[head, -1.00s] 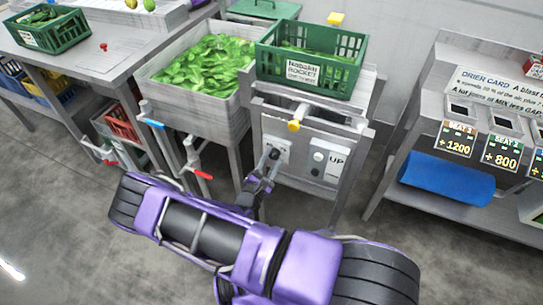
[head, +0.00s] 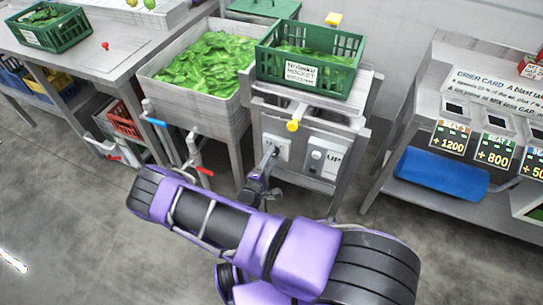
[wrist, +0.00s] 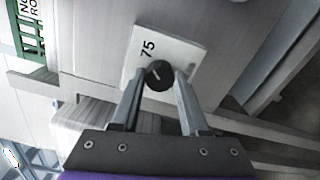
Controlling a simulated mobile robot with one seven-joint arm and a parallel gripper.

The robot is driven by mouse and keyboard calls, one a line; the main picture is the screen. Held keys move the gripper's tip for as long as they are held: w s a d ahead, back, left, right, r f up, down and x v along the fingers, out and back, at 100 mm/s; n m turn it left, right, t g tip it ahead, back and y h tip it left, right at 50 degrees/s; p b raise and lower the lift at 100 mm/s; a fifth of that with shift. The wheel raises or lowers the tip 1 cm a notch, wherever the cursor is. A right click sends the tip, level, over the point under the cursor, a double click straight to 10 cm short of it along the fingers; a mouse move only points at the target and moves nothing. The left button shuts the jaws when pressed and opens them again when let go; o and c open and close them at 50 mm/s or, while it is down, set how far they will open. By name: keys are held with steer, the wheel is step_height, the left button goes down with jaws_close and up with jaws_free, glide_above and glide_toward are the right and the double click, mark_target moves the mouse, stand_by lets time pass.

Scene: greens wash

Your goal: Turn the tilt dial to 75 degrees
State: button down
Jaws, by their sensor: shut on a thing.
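The tilt dial (wrist: 159,75) is a small round black knob with a light pointer mark, on a white plate (wrist: 185,52) printed with "75". In the wrist view my gripper (wrist: 160,80) has one finger on each side of the knob, shut on it. The pointer mark's exact reading is too small to tell. In the head view my gripper (head: 268,160) reaches the plate (head: 283,143) on the front of the grey stand, and the knob itself is mostly hidden by it.
A panel marked "UP" (head: 323,158) is just right of the dial. A yellow-ended handle (head: 292,125) sticks out above it. A green crate (head: 340,78) stands on top. A sink of leaves (head: 205,62) with red and blue taps is to the left.

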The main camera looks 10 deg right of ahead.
steer(key=shift+m, duration=0.4)
steer(key=shift+c, duration=2.1)
jaws_free()
steer(key=shift+a, duration=0.1)
steer(key=v, duration=1.7)
steer(key=shift+s, duration=0.15)
steer(key=shift+a, duration=0.1)
